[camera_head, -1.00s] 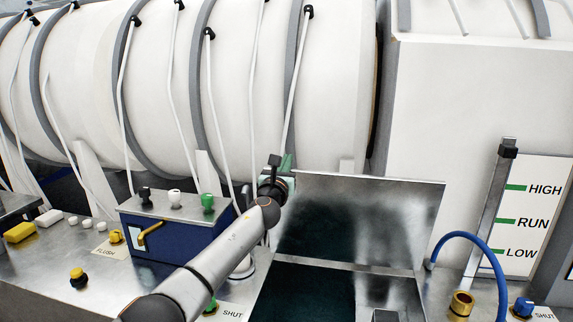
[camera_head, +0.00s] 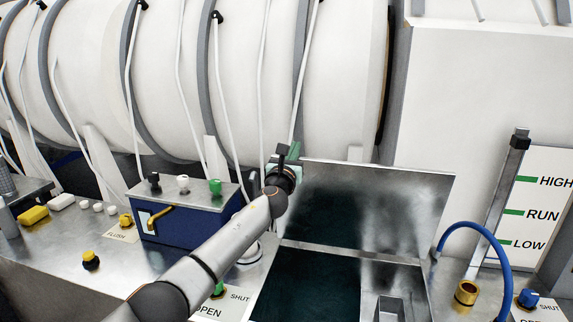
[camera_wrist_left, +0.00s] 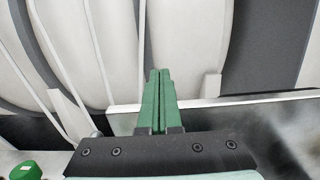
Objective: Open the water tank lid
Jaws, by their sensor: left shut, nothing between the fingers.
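The water tank lid (camera_head: 375,205) is a flat metal panel. It stands raised, close to upright, along the back edge of the tank opening (camera_head: 310,285), which shows dark teal inside. My left gripper (camera_head: 293,152) is at the lid's upper left corner; I cannot tell whether it touches the lid. In the left wrist view its green fingers (camera_wrist_left: 157,100) are pressed together with nothing between them. The lid's top edge (camera_wrist_left: 250,99) runs across to their right in that view. My left arm hides part of the deck left of the opening. My right gripper is out of view.
A blue box (camera_head: 185,222) with several knobs stands left of my arm. A blue hose (camera_head: 478,236), brass fitting (camera_head: 466,293) and level gauge (camera_head: 500,205) are on the right. A large white ribbed drum (camera_head: 340,80) rises behind the lid.

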